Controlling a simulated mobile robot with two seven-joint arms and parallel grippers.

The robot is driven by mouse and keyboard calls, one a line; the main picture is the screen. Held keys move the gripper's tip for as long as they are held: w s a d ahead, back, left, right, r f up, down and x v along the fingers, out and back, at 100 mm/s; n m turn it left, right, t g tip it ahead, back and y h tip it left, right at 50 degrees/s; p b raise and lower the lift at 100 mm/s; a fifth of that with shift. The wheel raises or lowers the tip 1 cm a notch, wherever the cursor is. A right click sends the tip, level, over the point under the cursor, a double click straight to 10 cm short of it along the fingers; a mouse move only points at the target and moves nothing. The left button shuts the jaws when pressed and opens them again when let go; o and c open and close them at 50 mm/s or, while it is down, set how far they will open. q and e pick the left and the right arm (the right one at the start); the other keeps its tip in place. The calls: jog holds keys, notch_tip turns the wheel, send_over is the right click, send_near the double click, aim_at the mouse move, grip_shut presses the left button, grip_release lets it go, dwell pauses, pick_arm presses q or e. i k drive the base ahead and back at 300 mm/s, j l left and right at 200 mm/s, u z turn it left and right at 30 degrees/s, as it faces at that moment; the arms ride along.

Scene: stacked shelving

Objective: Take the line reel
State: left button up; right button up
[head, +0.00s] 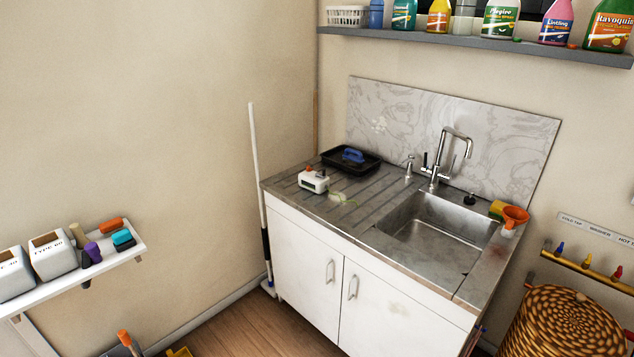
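I cannot pick out a line reel with certainty in the head view. A small white device with a dark display and a reddish top piece (313,181) sits on the ribbed left part of the sink counter (300,199). A yellow-green item (496,208) and an orange funnel-like item (515,216) are at the counter's right end. Orange, purple and teal small items (111,225) lie on the left wall shelf (136,252). Neither of my grippers is in view.
A black tray (336,166) with a blue brush-like item stands at the counter's back. A white-handled mop (254,165) leans left of the cabinet (310,260). Bottles line the upper shelf (450,39). A woven basket (565,325) stands at right. Wooden floor (245,328) shows in front.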

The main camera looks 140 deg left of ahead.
aim_at(308, 180)
jog(key=l+u, duration=0.2)
jog(key=u, duration=4.55)
jog(key=i, duration=0.75)
